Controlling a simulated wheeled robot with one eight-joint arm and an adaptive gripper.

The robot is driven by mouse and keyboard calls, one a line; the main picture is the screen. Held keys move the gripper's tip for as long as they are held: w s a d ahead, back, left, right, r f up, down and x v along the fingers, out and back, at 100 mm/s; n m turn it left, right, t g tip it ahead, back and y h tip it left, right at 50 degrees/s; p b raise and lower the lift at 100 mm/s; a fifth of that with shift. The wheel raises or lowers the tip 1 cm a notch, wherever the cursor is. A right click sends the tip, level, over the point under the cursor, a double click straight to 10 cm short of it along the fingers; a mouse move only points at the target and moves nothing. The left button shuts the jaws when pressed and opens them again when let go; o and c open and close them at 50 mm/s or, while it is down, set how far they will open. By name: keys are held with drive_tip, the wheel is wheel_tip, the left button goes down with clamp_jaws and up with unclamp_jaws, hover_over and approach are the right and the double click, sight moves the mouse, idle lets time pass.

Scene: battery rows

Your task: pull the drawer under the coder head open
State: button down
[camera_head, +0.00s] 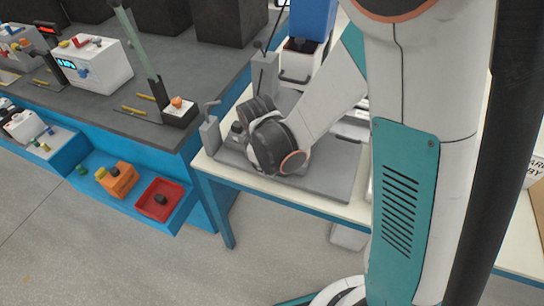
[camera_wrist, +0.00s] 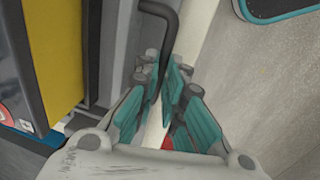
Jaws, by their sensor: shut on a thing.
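In the wrist view my gripper (camera_wrist: 166,100) has its teal-padded fingers close together around a dark grey bent bar (camera_wrist: 171,22). The bar hooks over at its top and runs down between the pads. I cannot tell from these views whether it is the drawer's handle. A pale strip lies behind it, and a small red patch shows between the fingers. In the head view my wrist is over the grey platform on the white bench, and my fingertips are hidden. I cannot clearly make out the coder head or the drawer.
A yellow panel (camera_wrist: 57,50) in a dark frame stands close left of my fingers. A blue upright unit (camera_head: 312,20) stands at the bench's back. Left are a dark-topped table (camera_head: 200,75), a white box (camera_head: 98,65), an orange block (camera_head: 118,180) and a red tray (camera_head: 150,209).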

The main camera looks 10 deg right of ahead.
drive_tip(key=c, duration=1.7)
unclamp_jaws()
drive_tip(key=shift+r, duration=0.1)
drive_tip(key=r, duration=0.4)
drive_tip(key=s+r, duration=0.1)
drive_tip(key=r, duration=0.2)
drive_tip(key=shift+a+r, duration=0.1)
drive_tip(key=shift+a, duration=0.3)
